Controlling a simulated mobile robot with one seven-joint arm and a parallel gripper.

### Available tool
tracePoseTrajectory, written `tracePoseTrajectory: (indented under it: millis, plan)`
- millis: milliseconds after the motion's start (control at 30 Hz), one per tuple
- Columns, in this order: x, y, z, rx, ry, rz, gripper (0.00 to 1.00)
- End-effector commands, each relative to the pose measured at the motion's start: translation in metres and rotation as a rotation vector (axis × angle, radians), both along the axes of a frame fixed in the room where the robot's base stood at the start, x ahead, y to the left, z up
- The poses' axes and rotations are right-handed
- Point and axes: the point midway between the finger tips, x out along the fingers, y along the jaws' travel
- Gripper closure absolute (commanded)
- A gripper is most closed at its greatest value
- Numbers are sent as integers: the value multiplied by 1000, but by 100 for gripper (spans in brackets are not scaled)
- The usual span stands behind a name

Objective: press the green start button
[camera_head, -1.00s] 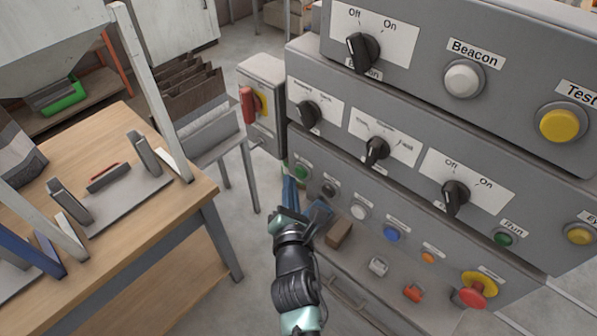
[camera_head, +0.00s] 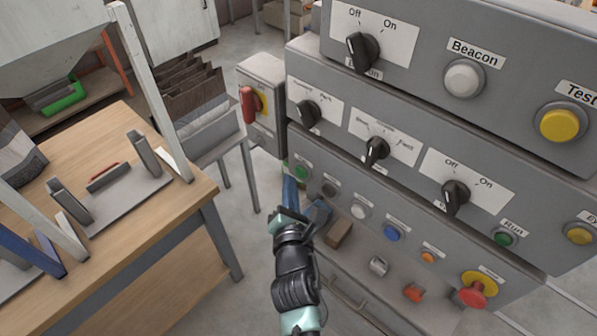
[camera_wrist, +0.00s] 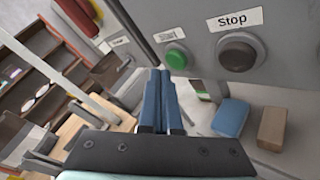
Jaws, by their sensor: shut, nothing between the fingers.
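The green start button (camera_head: 301,172) is at the left end of the lowest button row on the grey control panel (camera_head: 345,152). The fingertips are just below the button in the wrist view. I cannot tell whether they touch it. The dark Stop button (camera_wrist: 239,54) is right of it.
A blue block (camera_wrist: 230,117) and a brown block (camera_head: 339,233) lie on the ledge below the panel. A red-handled switch box (camera_head: 263,104) stands left of the panel. A red emergency knob (camera_head: 474,293) is at lower right. A wooden bench (camera_head: 175,222) is at left.

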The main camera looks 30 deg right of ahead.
Motion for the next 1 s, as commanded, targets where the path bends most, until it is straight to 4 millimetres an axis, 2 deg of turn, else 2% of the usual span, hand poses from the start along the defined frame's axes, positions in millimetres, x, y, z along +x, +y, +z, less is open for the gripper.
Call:
tracePoseTrajectory:
  millis: [1000]
  plan:
    - [3,-8,0,0,-1,1,100]
